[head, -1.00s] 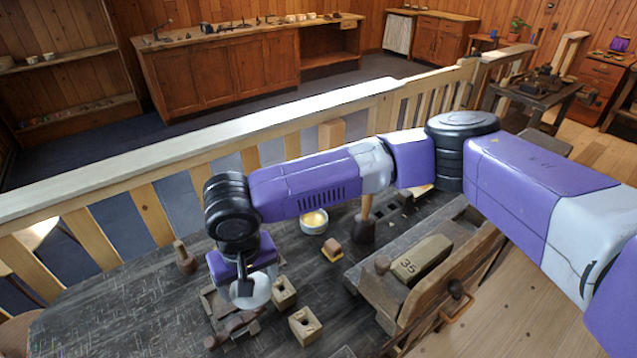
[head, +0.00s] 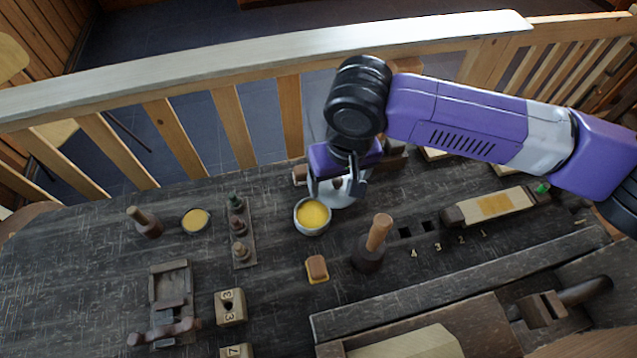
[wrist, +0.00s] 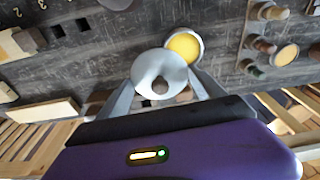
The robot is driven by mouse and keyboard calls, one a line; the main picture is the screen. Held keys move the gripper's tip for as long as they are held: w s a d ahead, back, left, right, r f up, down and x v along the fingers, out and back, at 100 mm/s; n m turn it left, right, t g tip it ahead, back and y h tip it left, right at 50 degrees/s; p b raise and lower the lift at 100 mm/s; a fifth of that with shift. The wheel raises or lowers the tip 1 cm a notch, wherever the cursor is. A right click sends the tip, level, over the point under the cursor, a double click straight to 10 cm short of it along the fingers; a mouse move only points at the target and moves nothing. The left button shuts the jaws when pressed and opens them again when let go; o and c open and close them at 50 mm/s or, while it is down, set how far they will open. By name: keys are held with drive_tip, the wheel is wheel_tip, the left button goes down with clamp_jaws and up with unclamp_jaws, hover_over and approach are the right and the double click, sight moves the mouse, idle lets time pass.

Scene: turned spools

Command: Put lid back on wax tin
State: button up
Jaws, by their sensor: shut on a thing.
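The wax tin (head: 312,216) is an open, round grey tin of yellow wax standing on the dark bench; it also shows in the wrist view (wrist: 184,47). My gripper (head: 338,186) is shut on the lid (head: 343,201), a pale grey disc with a brown knob. In the wrist view the fingers (wrist: 160,88) close at the knob, and the lid (wrist: 146,70) overlaps the near left edge of the tin. In the head view the lid is just right of the tin and behind it. I cannot tell its exact height. Most of the wax is uncovered.
A wooden-handled tool (head: 374,244) and a small brown-and-yellow block (head: 317,269) are in front. A slatted railing (head: 232,128) runs behind the bench.

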drive_tip(key=a+f+b, duration=0.1)
drive_tip(key=s+a+f+n+b, duration=0.1)
drive_tip(key=a+f+b, duration=0.1)
drive_tip(key=a+f+n+b, duration=0.1)
drive_tip(key=a+b, duration=0.1)
drive_tip(key=shift+s+f, duration=0.25)
drive_tip(key=shift+f, duration=1)
drive_tip(key=shift+p, duration=0.5)
idle(0.9)
drive_tip(key=shift+f+p, duration=0.2)
drive_tip(key=shift+p, duration=0.4)
idle(1.7)
drive_tip(key=o, duration=1.3)
drive_tip(key=shift+r, duration=0.1)
